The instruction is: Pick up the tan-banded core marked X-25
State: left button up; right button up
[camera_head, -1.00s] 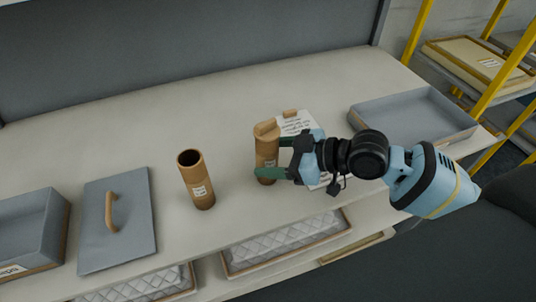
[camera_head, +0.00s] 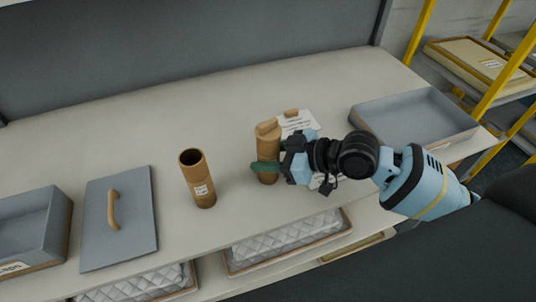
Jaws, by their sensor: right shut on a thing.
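Two brown cores stand upright on the pale worktop. The left core (camera_head: 198,182) is an open-topped tube with a white label too small to read. The right core (camera_head: 268,142) has a closed top with a raised ridge. My right gripper (camera_head: 266,168) comes in from the right and is shut on the right core at its lower half. Its green finger crosses the front of the core and hides any label there. The core appears upright with its base at the worktop. I cannot read X-25 on either core. My left gripper is not in view.
A grey panel with a tan handle (camera_head: 113,208) and a grey box (camera_head: 33,232) lie at the left. A written card (camera_head: 297,122) lies behind my right gripper. An empty grey tray (camera_head: 415,118) is at the right. The worktop's back left is clear.

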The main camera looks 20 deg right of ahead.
aim_at(267, 145)
jog(key=shift+r, duration=0.15)
